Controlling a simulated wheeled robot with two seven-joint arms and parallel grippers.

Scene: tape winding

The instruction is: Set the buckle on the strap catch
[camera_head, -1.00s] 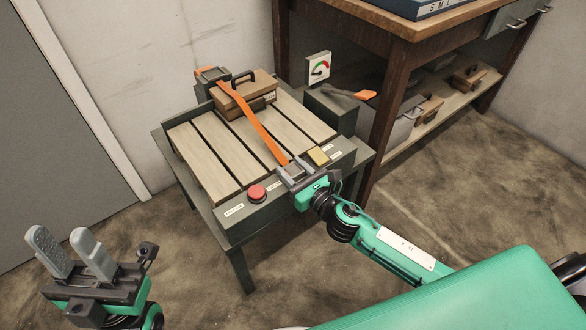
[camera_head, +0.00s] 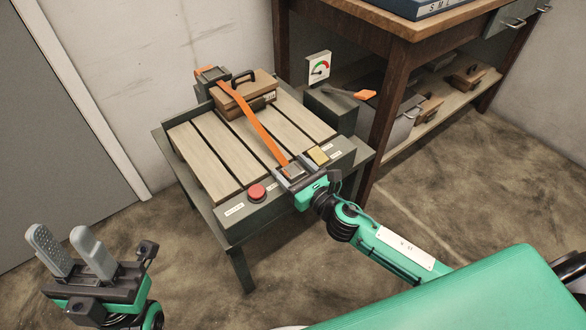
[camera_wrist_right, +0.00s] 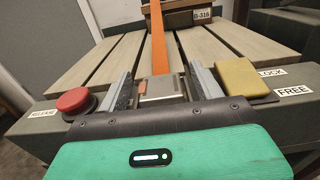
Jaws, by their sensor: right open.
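An orange strap (camera_head: 258,124) runs from a clamp-like fitting at the back, over a brown case (camera_head: 238,99), down the slatted table to its front edge. It also shows in the right wrist view (camera_wrist_right: 159,55). At its front end is a grey metal buckle (camera_wrist_right: 158,88), between the fingers of my right gripper (camera_wrist_right: 163,92). The fingers are open, with a gap on either side of the buckle. I cannot tell the catch apart from the buckle. My left gripper (camera_head: 71,252) is open and empty at the lower left, away from the table.
A red button (camera_head: 257,192) labelled RELEASE and a yellow block (camera_head: 318,155) near the LOCK and FREE labels flank the right gripper. A grey box with an orange-tipped lever (camera_head: 364,94) and a dial (camera_head: 319,67) stand at the table's right. A wooden workbench stands behind.

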